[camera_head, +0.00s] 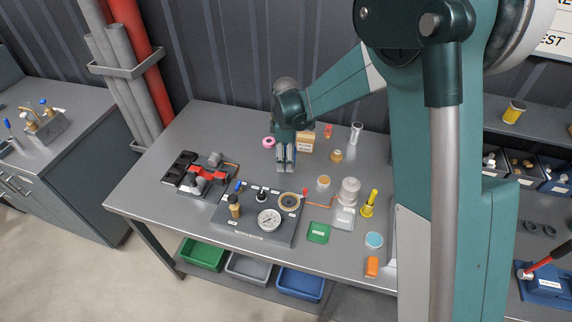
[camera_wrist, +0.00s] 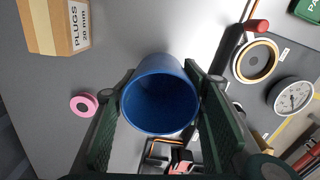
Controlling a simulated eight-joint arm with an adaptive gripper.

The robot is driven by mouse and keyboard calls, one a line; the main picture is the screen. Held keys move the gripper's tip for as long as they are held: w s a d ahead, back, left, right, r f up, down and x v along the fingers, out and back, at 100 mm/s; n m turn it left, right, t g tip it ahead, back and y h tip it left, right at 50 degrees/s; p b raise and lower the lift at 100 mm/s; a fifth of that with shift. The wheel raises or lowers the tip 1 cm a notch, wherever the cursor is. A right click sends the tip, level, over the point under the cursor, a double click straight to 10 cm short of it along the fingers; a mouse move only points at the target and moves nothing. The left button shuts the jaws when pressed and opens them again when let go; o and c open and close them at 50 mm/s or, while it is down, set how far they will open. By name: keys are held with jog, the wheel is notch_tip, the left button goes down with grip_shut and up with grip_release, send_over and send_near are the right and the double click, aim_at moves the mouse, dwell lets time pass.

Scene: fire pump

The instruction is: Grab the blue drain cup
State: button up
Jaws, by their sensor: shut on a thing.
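The blue drain cup (camera_wrist: 160,96) is between my gripper's two fingers in the wrist view, with its open mouth toward the camera. My gripper (camera_wrist: 158,74) is shut on it, one finger pressed on each side of its wall. In the head view my gripper (camera_head: 286,168) points down over the back middle of the table. The cup cannot be made out there. I cannot tell whether the cup's base touches the tabletop.
The plugs box (camera_head: 305,143) and a pink ring (camera_head: 268,142) are close to my gripper. A dark panel with a gauge (camera_head: 269,220) lies in front. A red-and-black fixture (camera_head: 208,175) is at left. A clear jar (camera_head: 349,190) and small parts are at right. The table's left rear is bare.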

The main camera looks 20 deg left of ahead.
jog(key=shift+r, duration=2.5)
